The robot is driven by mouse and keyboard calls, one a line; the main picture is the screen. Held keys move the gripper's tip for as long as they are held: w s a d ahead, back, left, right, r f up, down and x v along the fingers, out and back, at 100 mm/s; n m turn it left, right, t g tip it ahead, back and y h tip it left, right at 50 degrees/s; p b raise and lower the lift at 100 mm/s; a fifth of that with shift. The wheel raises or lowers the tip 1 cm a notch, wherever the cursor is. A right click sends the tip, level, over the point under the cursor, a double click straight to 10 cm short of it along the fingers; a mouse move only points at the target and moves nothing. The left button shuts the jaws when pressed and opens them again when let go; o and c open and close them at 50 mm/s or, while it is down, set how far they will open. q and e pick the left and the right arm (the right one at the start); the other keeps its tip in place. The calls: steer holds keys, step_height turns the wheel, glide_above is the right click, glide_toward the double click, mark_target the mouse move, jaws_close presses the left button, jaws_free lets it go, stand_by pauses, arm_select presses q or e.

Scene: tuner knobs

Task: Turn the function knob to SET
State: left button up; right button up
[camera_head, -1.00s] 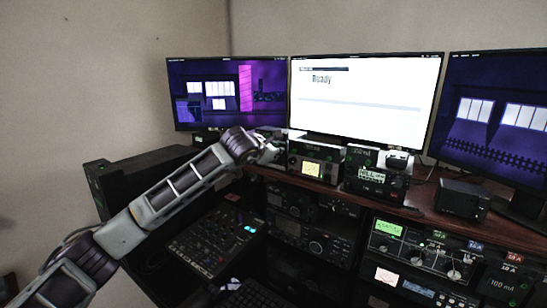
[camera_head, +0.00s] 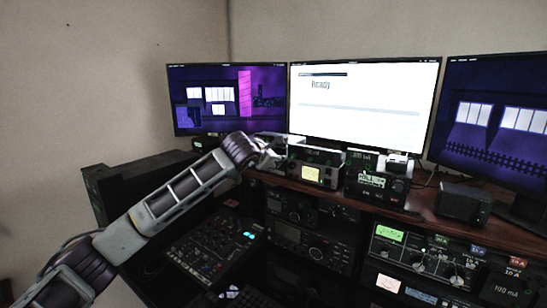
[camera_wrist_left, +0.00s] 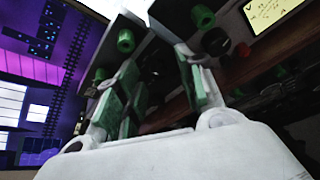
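My left gripper (camera_head: 275,155) is in front of the left end of a grey tuner box (camera_head: 325,158) with a small yellow panel (camera_head: 311,173). In the left wrist view its two green-padded fingers (camera_wrist_left: 158,62) are apart, with nothing visible between them. Beyond the fingertips, that view shows a green knob or post (camera_wrist_left: 125,41), a second green one (camera_wrist_left: 204,17), a dark round knob (camera_wrist_left: 215,41) and the yellow panel (camera_wrist_left: 270,12). I cannot read the labels, so I cannot tell which is the function knob or where it points. My right gripper is out of view.
The tuner sits on a brown wooden shelf (camera_head: 420,212) below a white "Ready" monitor (camera_head: 365,95). Another meter box (camera_head: 375,182) stands to its right, and a small black box (camera_head: 463,199) farther right. Radio gear (camera_head: 310,240) and a mixer (camera_head: 213,247) lie below.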

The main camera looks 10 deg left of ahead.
arm_select(q)
steer(key=v, duration=1.2)
stand_by(0.6)
steer(key=shift+a+f, duration=0.1)
